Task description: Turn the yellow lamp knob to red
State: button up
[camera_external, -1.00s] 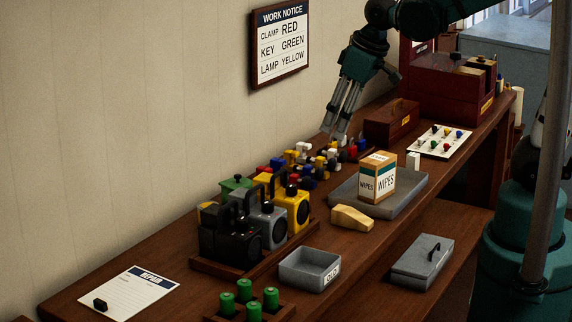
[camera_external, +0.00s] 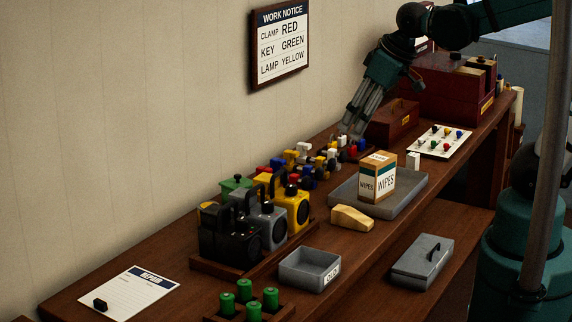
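My gripper (camera_external: 349,134) points down over the far end of a row of small coloured pieces (camera_external: 305,158) along the wall. Its fingertips are close to red and blue pieces (camera_external: 358,147); I cannot tell whether they touch. The fingers look close together, but their gap is too small to read. A yellow lamp-like box (camera_external: 297,207) with a round dark front stands in a wooden tray, behind grey and black ones. Which small piece is the yellow lamp knob is too small to tell. The wall notice (camera_external: 281,45) reads clamp red, key green, lamp yellow.
A grey tray (camera_external: 408,200) holds a wipes box (camera_external: 377,178). A white card with coloured knobs (camera_external: 438,141) lies right of my gripper. A dark red box (camera_external: 392,121) stands just behind it.

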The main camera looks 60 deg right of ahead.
jog(key=shift+m+t, duration=0.4)
jog(key=shift+t, duration=0.4)
jog(key=shift+s+d+f+b, duration=0.2)
jog(key=shift+s+b, duration=0.2)
jog(key=shift+s, duration=0.45)
jog(key=shift+s+d+f+b, duration=0.15)
jog(key=shift+s+b, duration=0.2)
jog(key=shift+s, duration=0.45)
jog(key=shift+s+d+f+b, duration=0.2)
jog(key=shift+s+b, duration=0.2)
jog(key=shift+s, duration=0.45)
jog(key=shift+s, duration=0.15)
jog(key=shift+w+a+r+n+g+p, duration=0.75)
jog(key=shift+w+g+p, duration=1.1)
jog(key=shift+w, duration=3)
jog(key=shift+w+a+f+n+g+p, duration=0.2)
jog(key=shift+w+a+f+g+p, duration=0.4)
jog(key=shift+w+f+p, duration=0.8)
jog(key=shift+w+a+f+n+g+p, duration=0.15)
jog(key=shift+w+a+f+g+p, duration=0.45)
jog(key=shift+w+f, duration=1.45)
jog(key=shift+w+a+f+n+g+p, duration=0.2)
jog(key=shift+w+a+f+g+p, duration=0.35)
jog(key=shift+w+f+p, duration=1.2)
jog(key=shift+w+a+r+b, duration=0.1)
jog(key=shift+w+r+b, duration=0.35)
jog(key=shift+b, duration=0.1)
jog(key=shift+f, duration=0.15)
